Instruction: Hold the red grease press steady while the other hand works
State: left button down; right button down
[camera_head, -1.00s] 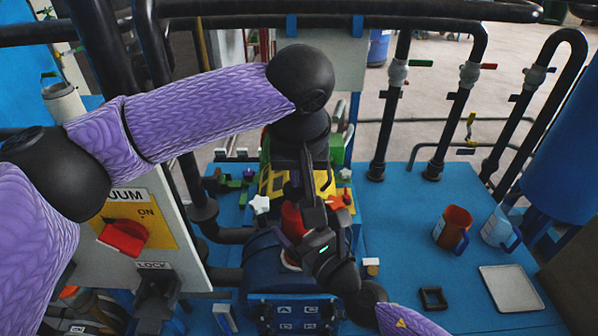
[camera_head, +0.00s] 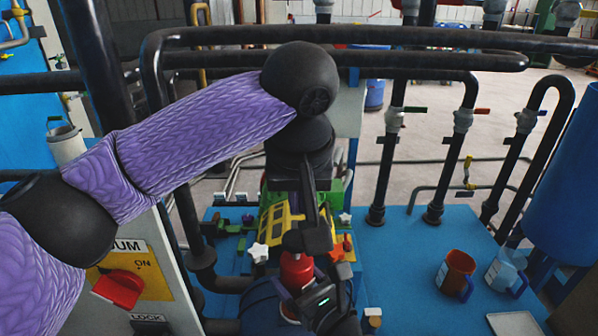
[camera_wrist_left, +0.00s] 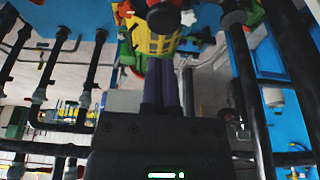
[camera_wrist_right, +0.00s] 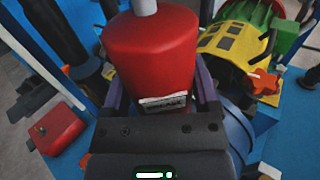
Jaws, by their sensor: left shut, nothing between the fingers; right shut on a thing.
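The red grease press (camera_head: 297,270) is a red cylinder in the middle of the head view. In the right wrist view the press (camera_wrist_right: 150,55) has a pale label and a grey rod at its top. My right gripper (camera_wrist_right: 158,92) is shut on it, a finger on each side. My left gripper (camera_head: 310,236) is shut and empty, pointing down close above the press. In the left wrist view its purple fingers (camera_wrist_left: 166,82) are together, just short of a black round part (camera_wrist_left: 163,18). I cannot tell whether they touch it.
A yellow and green machine (camera_head: 275,222) stands close behind the press. An orange mug (camera_head: 456,272), a clear mug (camera_head: 505,268) and a white tray (camera_head: 517,324) are at the right of the blue table. A cabinet with a red switch (camera_head: 118,288) stands left. Black pipes run behind.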

pick_arm(q)
jog(key=v, duration=0.5)
jog(key=shift+r, duration=0.4)
dwell(0.8)
pick_arm(e)
grip_release()
